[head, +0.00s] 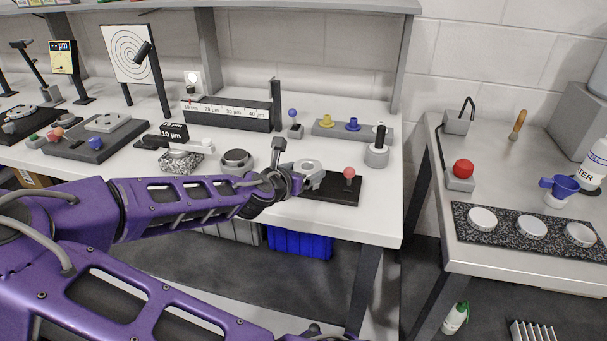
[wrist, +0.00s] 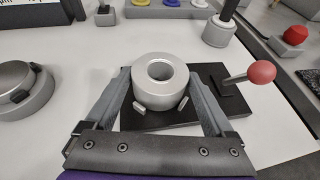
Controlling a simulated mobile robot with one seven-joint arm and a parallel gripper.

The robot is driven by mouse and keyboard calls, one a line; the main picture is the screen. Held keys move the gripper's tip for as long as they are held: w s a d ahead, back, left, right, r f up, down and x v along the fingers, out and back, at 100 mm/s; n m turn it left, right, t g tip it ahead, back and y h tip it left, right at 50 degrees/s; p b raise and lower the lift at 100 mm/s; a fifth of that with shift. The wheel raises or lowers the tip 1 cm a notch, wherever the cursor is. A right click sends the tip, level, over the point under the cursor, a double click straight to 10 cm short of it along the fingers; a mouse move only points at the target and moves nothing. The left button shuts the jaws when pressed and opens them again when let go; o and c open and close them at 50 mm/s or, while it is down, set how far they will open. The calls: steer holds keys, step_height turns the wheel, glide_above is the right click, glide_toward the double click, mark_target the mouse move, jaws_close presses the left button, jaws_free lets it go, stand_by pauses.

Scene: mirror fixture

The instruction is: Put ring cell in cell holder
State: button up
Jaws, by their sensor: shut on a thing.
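The ring cell, a thick silvery ring with a round hole, shows in the wrist view (wrist: 160,92) between the two fingers and in the head view (head: 312,164). My gripper (wrist: 161,100) is shut on it, with one finger on each side. The ring is upright, its hole facing up. Below it is a black plate (wrist: 216,72) with a red-knobbed lever (wrist: 262,73), which looks like the cell holder; it also shows in the head view (head: 340,197). Two small grey blocks show at the ring's near side. I cannot tell whether the ring touches the plate.
A round grey piece with a dark band (head: 237,160) stands left of my gripper. A grey post with a black handle (head: 377,152) stands behind right. A grey block with yellow and blue pieces (head: 340,133) is behind. The bench's front edge is close.

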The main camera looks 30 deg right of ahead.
steer(key=o, duration=1.4)
steer(key=shift+a+r, duration=0.1)
steer(key=shift+r, duration=0.1)
steer(key=p+v, duration=0.3)
steer(key=v, duration=0.8)
steer(key=shift+s+a+r, duration=0.15)
steer(key=shift+s+a, duration=0.1)
steer(key=shift+a, duration=0.05)
